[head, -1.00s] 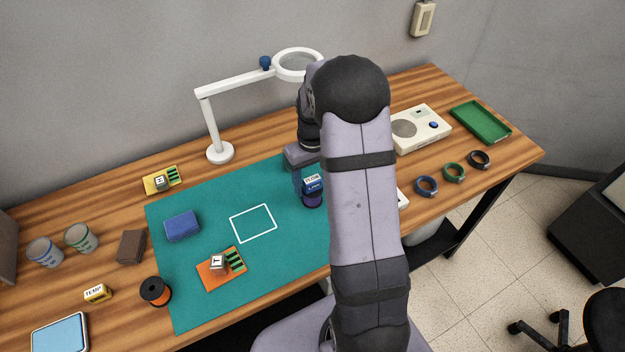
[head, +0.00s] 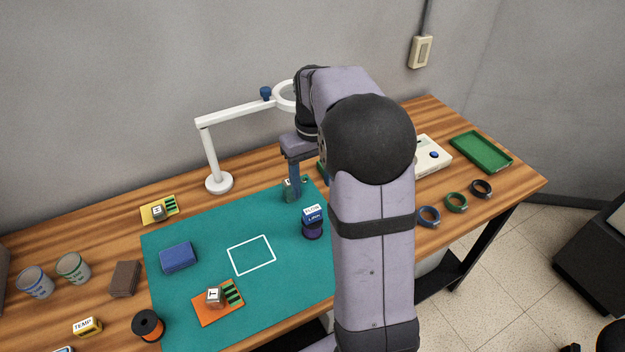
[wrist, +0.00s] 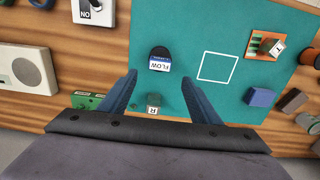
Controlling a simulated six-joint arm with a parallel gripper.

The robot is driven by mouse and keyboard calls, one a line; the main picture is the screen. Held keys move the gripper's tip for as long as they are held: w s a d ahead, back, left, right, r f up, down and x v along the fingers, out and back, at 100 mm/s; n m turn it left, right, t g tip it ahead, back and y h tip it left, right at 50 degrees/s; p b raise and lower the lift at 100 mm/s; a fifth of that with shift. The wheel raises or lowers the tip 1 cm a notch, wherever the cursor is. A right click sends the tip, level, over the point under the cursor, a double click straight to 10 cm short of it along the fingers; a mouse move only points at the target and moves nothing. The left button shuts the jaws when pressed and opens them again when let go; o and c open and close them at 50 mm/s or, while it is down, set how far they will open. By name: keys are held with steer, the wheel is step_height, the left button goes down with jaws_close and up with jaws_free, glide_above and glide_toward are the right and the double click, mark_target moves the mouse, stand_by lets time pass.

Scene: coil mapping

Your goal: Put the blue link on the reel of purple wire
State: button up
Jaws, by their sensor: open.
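The blue link (head: 313,216), a small block with a white label reading FLOW, sits on top of the reel of purple wire (head: 312,234). The reel stands on the teal mat right of the white square outline. In the wrist view the link (wrist: 160,65) is just beyond my fingertips, with the dark reel (wrist: 159,51) partly hidden by it. My gripper (wrist: 159,78) is open and empty, its fingers apart and clear of the link. In the head view my gripper (head: 293,190) is behind and left of the link, near a small grey-green block (wrist: 153,101) marked R.
An orange board (head: 218,303) with a T block, a blue box (head: 178,257) and an orange reel (head: 148,325) lie to the left. A white magnifier lamp (head: 219,182) stands behind the mat. Coloured coils (head: 456,202) and a green tray (head: 481,151) are at the right.

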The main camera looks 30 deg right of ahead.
steer(key=s+a+f, duration=0.3)
steer(key=s+a, duration=0.3)
steer(key=s, duration=0.3)
steer(key=s+a+f, duration=0.4)
steer(key=s+a, duration=0.3)
steer(key=s, duration=0.3)
